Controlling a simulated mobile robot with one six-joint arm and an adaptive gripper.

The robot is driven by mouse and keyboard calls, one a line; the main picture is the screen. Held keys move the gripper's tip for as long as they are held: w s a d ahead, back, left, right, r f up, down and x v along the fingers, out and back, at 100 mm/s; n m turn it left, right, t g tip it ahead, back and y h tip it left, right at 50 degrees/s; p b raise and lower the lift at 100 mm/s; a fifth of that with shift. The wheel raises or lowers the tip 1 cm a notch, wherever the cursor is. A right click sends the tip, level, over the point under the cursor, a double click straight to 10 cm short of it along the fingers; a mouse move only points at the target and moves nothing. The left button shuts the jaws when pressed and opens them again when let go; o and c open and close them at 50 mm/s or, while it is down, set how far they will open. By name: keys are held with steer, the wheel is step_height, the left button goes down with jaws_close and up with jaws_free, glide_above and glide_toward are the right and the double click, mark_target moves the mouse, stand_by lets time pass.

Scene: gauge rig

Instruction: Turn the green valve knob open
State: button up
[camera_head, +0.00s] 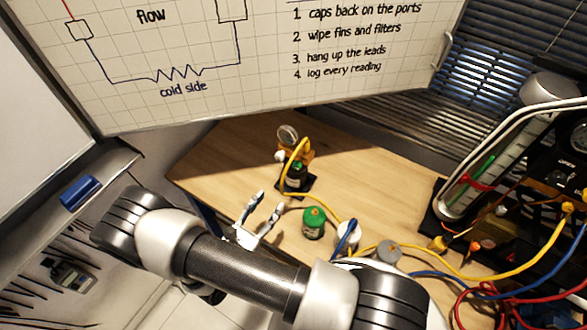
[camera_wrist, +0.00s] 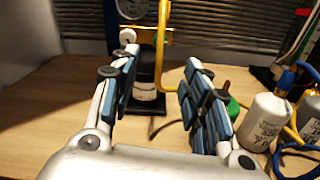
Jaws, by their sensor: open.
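My gripper (camera_head: 268,203) is open and empty above the near left part of the wooden table. In the wrist view its fingers (camera_wrist: 160,82) stand apart, with a dark bottle-shaped body (camera_wrist: 147,72) showing beyond the gap. A short green round piece (camera_head: 314,222) with an orange spot on top stands to the right of my gripper. In the wrist view, part of the green piece (camera_wrist: 233,108) shows behind the right finger; the rest is hidden. I cannot tell whether it is the valve knob. No other green knob shows clearly.
The dark body carries a round gauge (camera_head: 288,135) and a yellow hose (camera_head: 298,152). A rig (camera_head: 560,150) with several hoses is at right. The table's back middle (camera_head: 375,165) is clear.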

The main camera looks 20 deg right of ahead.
mark_target(296, 167)
steer(key=x, duration=1.4)
steer(key=shift+w+d, duration=0.1)
steer(key=shift+d, duration=0.2)
steer(key=shift+c, duration=0.4)
jaws_close()
